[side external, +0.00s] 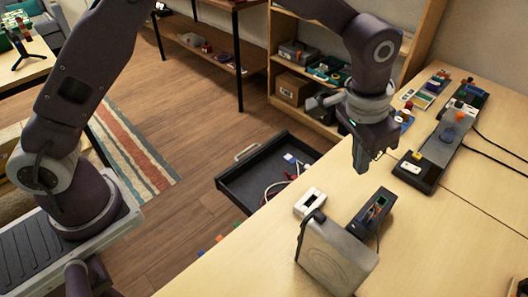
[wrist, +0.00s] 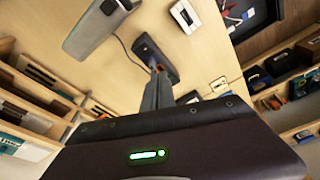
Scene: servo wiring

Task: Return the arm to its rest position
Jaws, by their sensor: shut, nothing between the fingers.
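My gripper (side external: 361,160) points down above the edge of the wooden table (side external: 440,235), with its fingers together and nothing between them. In the wrist view the closed fingers (wrist: 157,72) show end-on against the table. Below and in front of the gripper stand a grey box-shaped device (side external: 338,255) and a dark narrow module (side external: 371,212) with coloured wires on its top. A small white block (side external: 310,202) lies beside them near the table edge. The gripper appears apart from all of these.
A black open drawer (side external: 235,185) with a white connector and red and white wires is left of the table. A dark board (side external: 425,170) with a yellow part and other electronics sit at the right. Wooden shelves (side external: 300,100) stand behind.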

